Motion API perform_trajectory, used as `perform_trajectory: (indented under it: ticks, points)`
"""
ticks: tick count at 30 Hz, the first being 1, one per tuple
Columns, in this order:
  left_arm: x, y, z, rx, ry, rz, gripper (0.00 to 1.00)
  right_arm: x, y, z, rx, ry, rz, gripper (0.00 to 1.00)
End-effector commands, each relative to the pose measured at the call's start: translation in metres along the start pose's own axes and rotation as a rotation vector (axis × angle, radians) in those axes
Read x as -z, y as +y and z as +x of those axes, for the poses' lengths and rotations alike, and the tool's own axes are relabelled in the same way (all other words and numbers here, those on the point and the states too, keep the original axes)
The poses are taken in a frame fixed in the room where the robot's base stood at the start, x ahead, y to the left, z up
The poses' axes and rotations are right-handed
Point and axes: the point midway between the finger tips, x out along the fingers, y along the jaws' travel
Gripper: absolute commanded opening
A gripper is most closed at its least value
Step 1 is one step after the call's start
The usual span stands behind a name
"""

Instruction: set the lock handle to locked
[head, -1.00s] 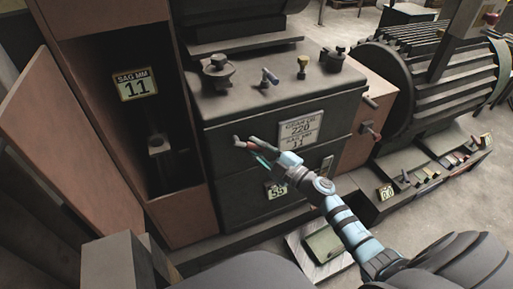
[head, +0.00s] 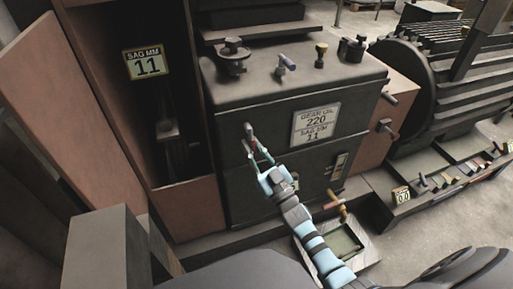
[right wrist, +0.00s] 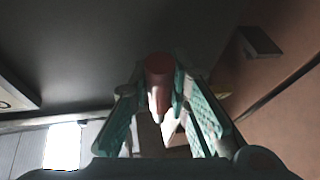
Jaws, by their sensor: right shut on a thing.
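My right gripper (head: 248,140) reaches up and left to the dark front of the gear-oil cabinet (head: 232,170). In the right wrist view its teal fingers (right wrist: 160,110) are shut around a red-brown cylindrical handle (right wrist: 158,70) with a pale lower end. The handle shows small and partly covered by the fingers in the head view. I cannot tell for certain that it is the lock handle, nor read its locked or unlocked mark. My left gripper is not in view.
The cabinet top carries a T-handle (head: 283,66) and knobs. A label reading 220 and 11 (head: 316,122) is on its front. An open brown door (head: 55,110) stands at left.

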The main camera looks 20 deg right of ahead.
Motion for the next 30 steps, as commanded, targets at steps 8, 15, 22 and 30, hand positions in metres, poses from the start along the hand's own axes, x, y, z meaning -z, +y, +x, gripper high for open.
perform_trajectory:
  ticks: [8, 15, 22, 30]
  points:
    - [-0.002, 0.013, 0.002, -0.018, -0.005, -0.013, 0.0, -0.001, -0.006, 0.001, -0.039, 0.019, 0.091, 0.0]
    - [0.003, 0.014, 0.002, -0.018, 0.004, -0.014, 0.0, 0.0, -0.008, 0.002, -0.047, 0.023, 0.112, 0.0]
    - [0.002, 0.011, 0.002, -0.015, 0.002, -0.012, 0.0, 0.0, -0.008, 0.002, -0.047, 0.023, 0.112, 0.0]
    - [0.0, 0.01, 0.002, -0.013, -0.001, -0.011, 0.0, 0.0, -0.008, 0.002, -0.047, 0.023, 0.11, 0.38]
